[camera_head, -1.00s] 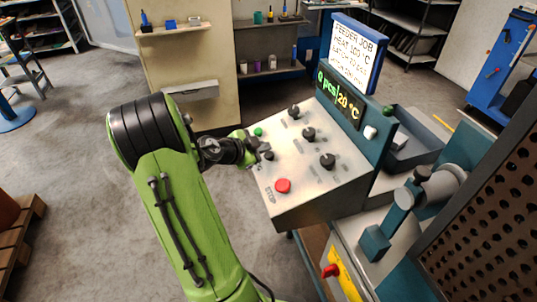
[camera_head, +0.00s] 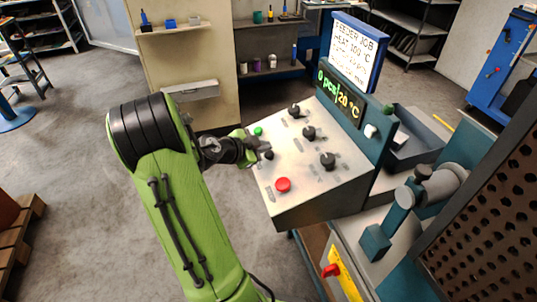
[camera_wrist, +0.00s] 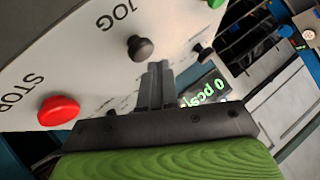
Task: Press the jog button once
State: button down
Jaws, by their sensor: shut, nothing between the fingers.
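The jog button (camera_head: 268,155) is a small black mushroom-shaped button on the pale sloping panel, between the green button and the red stop button. In the wrist view the black button (camera_wrist: 140,48) stands beside the printed word JOG. My gripper (camera_head: 258,148) is at the panel's left edge, close to this button. In the wrist view its fingers (camera_wrist: 157,72) are shut and empty, with their tips close to the button in the picture. I cannot tell whether they touch it.
A red stop button (camera_head: 283,185) and a green button (camera_head: 258,132) flank the jog button. Several black knobs (camera_head: 309,133) stand further right. Open floor lies left.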

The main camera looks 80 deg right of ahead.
jog(key=shift+s+d+f+b, duration=0.1)
jog(key=shift+s+f+b, duration=0.1)
jog(key=shift+f+b, duration=0.8)
dwell(0.8)
jog(key=shift+r, duration=0.2)
jog(key=shift+w+r, duration=0.25)
jog(key=shift+r, duration=0.65)
jog(key=shift+w+a+r+p, duration=0.2)
jog(key=shift+r+p, duration=0.25)
jog(key=shift+r, duration=0.35)
jog(key=shift+w+a+r+p, duration=0.15)
jog(key=shift+w+r+p, duration=0.2)
jog(key=shift+r, duration=0.45)
jog(key=shift+w+a+r+p, duration=0.15)
jog(key=shift+r+p, duration=0.35)
jog(key=shift+r, duration=0.3)
